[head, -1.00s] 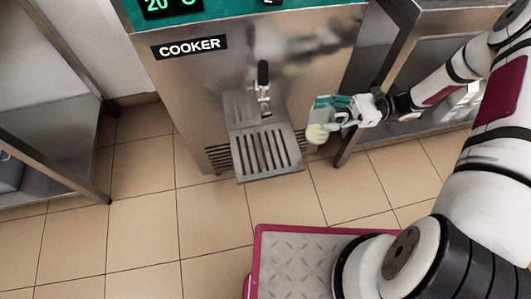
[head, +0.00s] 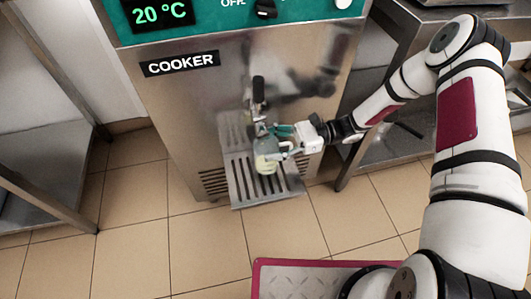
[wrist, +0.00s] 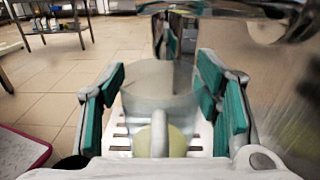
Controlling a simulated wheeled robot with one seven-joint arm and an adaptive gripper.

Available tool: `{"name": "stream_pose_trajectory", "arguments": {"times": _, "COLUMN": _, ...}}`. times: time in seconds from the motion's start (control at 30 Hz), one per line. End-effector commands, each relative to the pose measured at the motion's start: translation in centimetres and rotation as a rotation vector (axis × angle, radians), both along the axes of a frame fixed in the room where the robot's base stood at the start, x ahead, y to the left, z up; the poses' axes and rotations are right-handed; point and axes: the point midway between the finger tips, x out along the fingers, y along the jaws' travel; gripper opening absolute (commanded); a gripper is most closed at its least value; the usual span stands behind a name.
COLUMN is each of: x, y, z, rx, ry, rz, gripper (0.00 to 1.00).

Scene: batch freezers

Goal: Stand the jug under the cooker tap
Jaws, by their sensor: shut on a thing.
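The jug (head: 265,160) is see-through and greyish, with a pale yellow-green patch low down. It appears over the slotted drip tray (head: 236,190), below and slightly right of the black-handled cooker tap (head: 258,92). I cannot tell whether its base touches the tray. My gripper (head: 280,140) comes from the right, its teal-padded fingers shut on the jug. In the wrist view the jug (wrist: 150,85) is between the pads, handle towards me and tray slots around its lower part. The jug looks about upright.
The steel cooker (head: 185,110) stands behind the tray. A steel table (head: 45,195) is on the left, and a steel stand (head: 375,160) is right of the cooker. Tiled floor (head: 135,225) is clear in front.

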Motion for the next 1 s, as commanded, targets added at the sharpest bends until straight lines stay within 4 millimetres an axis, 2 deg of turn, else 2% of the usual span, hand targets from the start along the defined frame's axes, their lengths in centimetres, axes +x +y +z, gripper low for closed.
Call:
{"name": "stream_pose_trajectory", "arguments": {"times": 0.1, "x": 0.1, "y": 1.1, "z": -0.1, "rx": 0.0, "ry": 0.001, "rz": -0.001, "gripper": 0.08}}
{"name": "stream_pose_trajectory", "arguments": {"times": 0.23, "x": 0.1, "y": 1.4, "z": -0.6, "rx": 0.0, "ry": 0.001, "rz": -0.001, "gripper": 0.08}}
{"name": "stream_pose_trajectory", "arguments": {"times": 0.5, "x": 0.1, "y": 1.4, "z": -3.7, "rx": 0.0, "ry": 0.001, "rz": -0.001, "gripper": 0.08}}
{"name": "stream_pose_trajectory", "arguments": {"times": 0.87, "x": 0.1, "y": 1.3, "z": -4.0, "rx": 0.0, "ry": 0.0, "rz": -0.001, "gripper": 0.08}}
{"name": "stream_pose_trajectory", "arguments": {"times": 0.9, "x": 0.1, "y": 1.3, "z": -4.0, "rx": -0.001, "ry": 0.0, "rz": -0.001, "gripper": 0.64}}
{"name": "stream_pose_trajectory", "arguments": {"times": 0.97, "x": 0.1, "y": 1.3, "z": -3.9, "rx": -0.001, "ry": 0.0, "rz": -0.001, "gripper": 0.78}}
{"name": "stream_pose_trajectory", "arguments": {"times": 1.0, "x": 0.1, "y": 1.3, "z": -3.9, "rx": -0.001, "ry": 0.0, "rz": -0.001, "gripper": 0.78}}
